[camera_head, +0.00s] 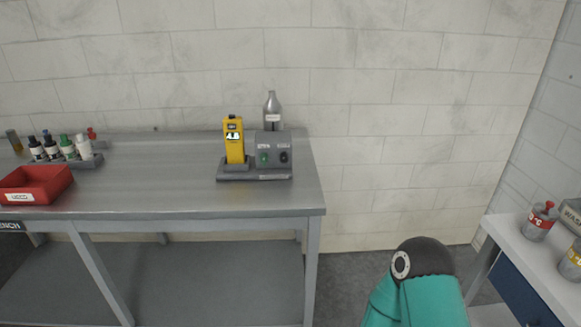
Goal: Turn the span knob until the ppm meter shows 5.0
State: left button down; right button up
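A grey calibration unit (270,149) sits on the right part of the steel workbench (180,185). Its sloped front has a green switch and a dark round knob (283,157) to the right of it; I take this to be the span knob. A yellow handheld meter (234,142) stands upright in the unit's base on the left. Its small display (233,135) is too small to read. A silver bottle (272,108) stands behind the unit. A teal and black arm part of mine shows at the bottom right. Neither gripper is in view.
A red tray (37,184) lies at the bench's left front. A rack of several small bottles (68,148) stands behind it. A white side table (525,238) with labelled containers, one red-topped (539,221), is at far right. The bench front before the unit is clear.

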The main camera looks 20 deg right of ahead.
aim_at(283, 156)
jog(key=k, duration=1.1)
jog(key=z, duration=0.45)
jog(key=i, duration=1.85)
jog(key=u, duration=0.5)
